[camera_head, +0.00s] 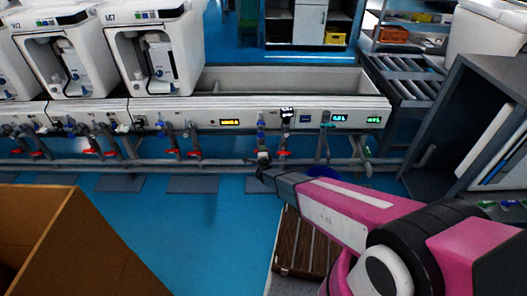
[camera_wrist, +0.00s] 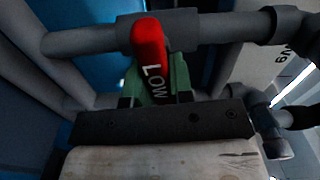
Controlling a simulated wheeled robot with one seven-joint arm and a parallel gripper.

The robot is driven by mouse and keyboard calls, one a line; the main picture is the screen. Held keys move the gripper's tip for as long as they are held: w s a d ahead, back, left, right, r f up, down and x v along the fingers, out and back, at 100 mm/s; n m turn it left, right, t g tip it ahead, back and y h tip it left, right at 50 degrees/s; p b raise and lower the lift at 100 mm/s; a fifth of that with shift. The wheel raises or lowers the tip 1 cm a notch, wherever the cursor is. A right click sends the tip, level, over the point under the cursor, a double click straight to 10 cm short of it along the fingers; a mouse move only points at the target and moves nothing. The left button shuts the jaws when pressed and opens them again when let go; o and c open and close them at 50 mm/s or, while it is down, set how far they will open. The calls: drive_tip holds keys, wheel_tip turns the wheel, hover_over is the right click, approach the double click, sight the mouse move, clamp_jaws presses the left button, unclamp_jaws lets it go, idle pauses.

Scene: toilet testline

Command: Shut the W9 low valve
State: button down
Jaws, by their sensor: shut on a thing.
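The low valve has a red handle (camera_wrist: 150,45) marked LOW, mounted on a grey pipe (camera_wrist: 215,30) in the wrist view. My gripper (camera_wrist: 155,82) is closed about the lower part of this handle, with green between the dark fingers and the handle pointing up the picture.
Another red handle (camera_head: 284,153) is close to the right of my gripper. Several more line the pipes to the left. A brown box (camera_head: 75,250) is at lower left. Blue floor (camera_head: 200,240) is clear between.

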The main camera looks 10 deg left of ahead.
drive_tip(key=shift+d+m, duration=0.1)
drive_tip(key=shift+m, duration=0.4)
drive_tip(key=shift+s, duration=0.1)
drive_tip(key=c, duration=1)
unclamp_jaws()
drive_tip(key=shift+r, duration=0.1)
drive_tip(key=shift+s, duration=0.1)
